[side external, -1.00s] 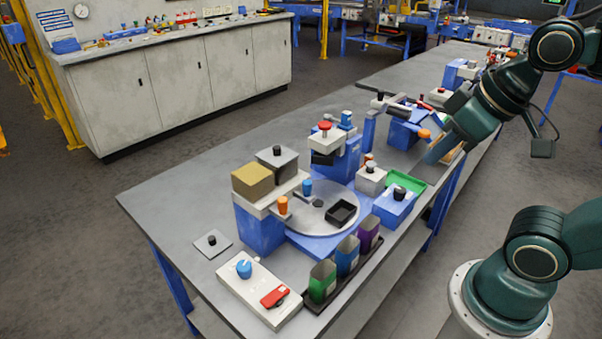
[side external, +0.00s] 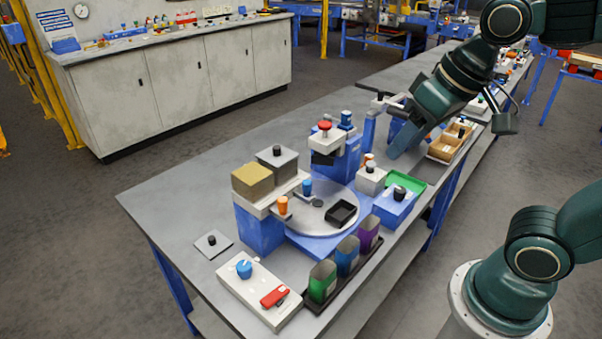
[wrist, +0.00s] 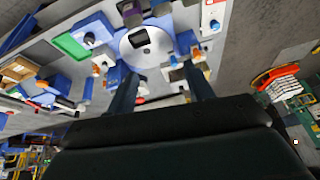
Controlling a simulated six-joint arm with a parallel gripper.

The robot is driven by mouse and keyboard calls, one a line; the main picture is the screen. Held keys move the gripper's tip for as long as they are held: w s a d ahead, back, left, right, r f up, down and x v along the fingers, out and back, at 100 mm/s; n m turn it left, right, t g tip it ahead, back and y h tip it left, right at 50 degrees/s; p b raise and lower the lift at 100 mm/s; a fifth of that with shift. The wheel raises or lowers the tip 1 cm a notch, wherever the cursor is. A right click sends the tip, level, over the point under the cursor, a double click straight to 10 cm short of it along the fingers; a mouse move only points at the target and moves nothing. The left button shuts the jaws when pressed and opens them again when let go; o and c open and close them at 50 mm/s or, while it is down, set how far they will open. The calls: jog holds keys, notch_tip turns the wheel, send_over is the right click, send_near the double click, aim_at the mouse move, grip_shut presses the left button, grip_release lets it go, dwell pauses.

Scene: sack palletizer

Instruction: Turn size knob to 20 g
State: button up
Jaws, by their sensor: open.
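A white control box (side external: 262,292) with a round blue knob (side external: 244,268) and a red switch (side external: 274,297) sits at the near left end of the bench. I cannot read any label, so I cannot tell for sure which knob is the size knob. The box also shows at the top right of the wrist view (wrist: 208,14), with its blue knob (wrist: 214,25). My gripper (side external: 396,152) is above the bench's right part, well away from the box. In the wrist view its two fingers (wrist: 160,72) are apart with nothing between them.
A round grey plate (side external: 318,222) bears a black tray (side external: 341,213). Orange and blue knobs stand beside it. Green, blue and purple bins (side external: 347,255) line the near edge. A green tray (side external: 408,182) and wooden box (side external: 450,142) lie near the gripper.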

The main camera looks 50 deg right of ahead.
jog(key=w+a+m+g, duration=0.15)
jog(key=w+a, duration=0.25)
jog(key=w, duration=0.4)
jog(key=m+g, duration=0.3)
jog(key=m, duration=0.2)
send_over(244, 265)
notch_tip(244, 265, down, 15)
jog(key=shift+f, duration=0.15)
notch_tip(244, 265, down, 14)
jog(key=shift+r, duration=0.2)
